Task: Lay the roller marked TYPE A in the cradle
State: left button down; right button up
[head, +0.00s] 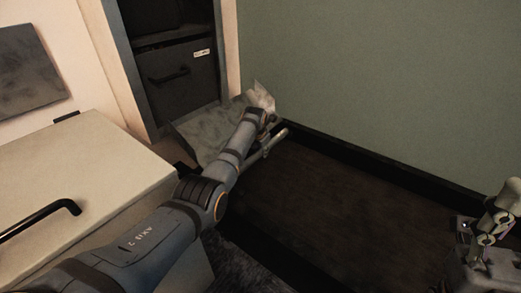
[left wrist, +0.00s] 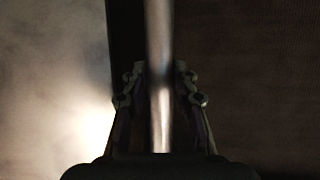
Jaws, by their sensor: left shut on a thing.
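My left gripper (left wrist: 160,95) is shut on a slim, shiny metal bar that looks like a roller (left wrist: 160,60); the bar passes between the fingers in the left wrist view. In the head view a pale bar (head: 280,136) shows beside the end of my left arm, held off the dark floor. No TYPE A mark can be read on it. No cradle can be made out in either view.
A cream cabinet (head: 85,165) with a black handle stands at the left. A grey mottled panel (head: 205,130) lies behind my left arm, near a dark drawer unit (head: 180,75). A green wall (head: 380,80) closes the back. The dark floor (head: 320,210) looks clear.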

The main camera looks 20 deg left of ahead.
pick_arm(q)
jog(key=shift+w+f+b, duration=0.15)
jog(key=shift+f+b, duration=0.2)
jog(key=shift+f, duration=0.3)
jog(key=shift+f, duration=0.4)
dwell(0.5)
jog(key=c, duration=1)
grip_release()
jog(key=shift+o, duration=0.2)
jog(key=shift+f, duration=0.1)
jog(key=v, duration=1.2)
jog(key=shift+d, duration=0.1)
